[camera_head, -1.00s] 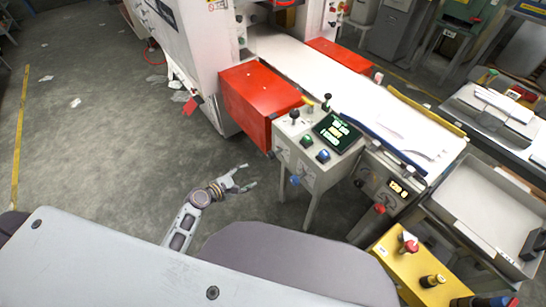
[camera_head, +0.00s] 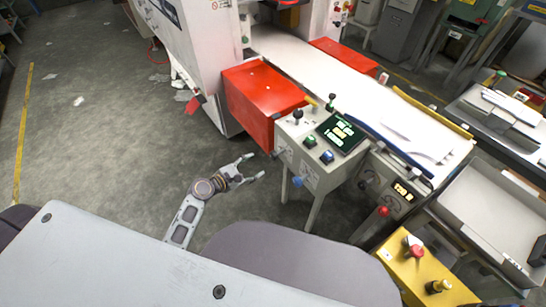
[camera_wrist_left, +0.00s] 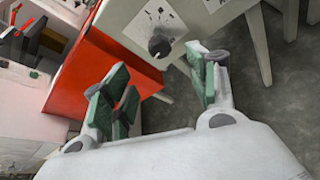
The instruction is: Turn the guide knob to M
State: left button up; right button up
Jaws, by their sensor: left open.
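A dark round knob (camera_wrist_left: 160,46) with a printed dial around it is on a white panel in the left wrist view. Its lettering and setting are too small to read. In the head view, this seems to be the dark knob (camera_head: 279,153) on the near side of the white control console (camera_head: 315,180). My left gripper (camera_head: 257,167) is open and empty, apart from the console and just left of that side. In the left wrist view, the open fingers (camera_wrist_left: 166,84) stand apart with the knob beyond the gap. My right gripper is out of view.
A red box (camera_head: 262,95) stands beside the console, close to my left gripper. A blue knob (camera_head: 297,182) is lower on the console. A lit screen (camera_head: 341,132), green button (camera_head: 310,141) and blue button (camera_head: 327,157) are on top. Open floor (camera_head: 120,140) lies left.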

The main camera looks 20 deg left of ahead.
aim_at(272, 157)
pick_arm(q)
jog(key=shift+b+x, duration=0.5)
jog(key=shift+x, duration=3.4)
jog(key=shift+b+x, duration=0.35)
jog(key=shift+x, duration=1.5)
jog(key=shift+w+d+f, duration=0.15)
jog(key=shift+w+d, duration=0.1)
jog(key=shift+w, duration=0.2)
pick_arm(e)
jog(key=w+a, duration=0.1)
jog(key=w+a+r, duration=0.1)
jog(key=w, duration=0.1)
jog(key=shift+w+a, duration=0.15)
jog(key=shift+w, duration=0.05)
pick_arm(q)
jog(key=c, duration=0.9)
jog(key=shift+c, duration=0.7)
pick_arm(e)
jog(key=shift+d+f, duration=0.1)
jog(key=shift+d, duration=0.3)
